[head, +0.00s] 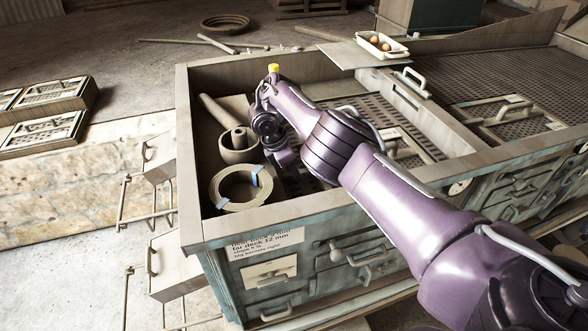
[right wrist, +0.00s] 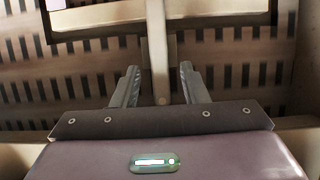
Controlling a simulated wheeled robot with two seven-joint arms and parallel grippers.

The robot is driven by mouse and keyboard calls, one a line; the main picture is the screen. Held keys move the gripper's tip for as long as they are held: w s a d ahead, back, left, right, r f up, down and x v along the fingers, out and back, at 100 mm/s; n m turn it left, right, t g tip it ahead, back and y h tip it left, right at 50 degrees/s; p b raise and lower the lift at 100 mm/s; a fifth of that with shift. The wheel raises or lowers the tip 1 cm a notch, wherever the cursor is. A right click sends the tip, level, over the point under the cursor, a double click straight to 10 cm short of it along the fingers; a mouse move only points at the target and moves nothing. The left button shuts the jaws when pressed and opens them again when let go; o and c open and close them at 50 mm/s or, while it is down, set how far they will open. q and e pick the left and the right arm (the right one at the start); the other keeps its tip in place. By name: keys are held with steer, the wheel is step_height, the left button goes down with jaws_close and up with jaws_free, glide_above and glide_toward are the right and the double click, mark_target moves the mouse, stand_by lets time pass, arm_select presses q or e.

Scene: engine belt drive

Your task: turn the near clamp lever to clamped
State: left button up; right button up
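My right gripper (head: 286,163) points down inside the wooden-rimmed bench tray, right of the pale rings. In the right wrist view its two fingers (right wrist: 160,72) stand apart. A beige bar (right wrist: 158,45) with a rounded end runs between them, with a visible gap on each side. It may be the near clamp lever, but I cannot tell for sure. In the head view my arm and wrist hide that spot, so the lever and its setting cannot be made out. My left gripper is in neither view.
A pale coil with blue tape (head: 240,188) and a round pot-like part (head: 239,146) lie left of the gripper. The bench rim (head: 187,150) surrounds them. Perforated decks (head: 500,75) with handles lie right. A white tray (head: 382,45) with round brown items stands behind.

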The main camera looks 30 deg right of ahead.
steer(key=p+v, duration=0.2)
steer(key=v, duration=0.5)
steer(key=shift+a, duration=0.1)
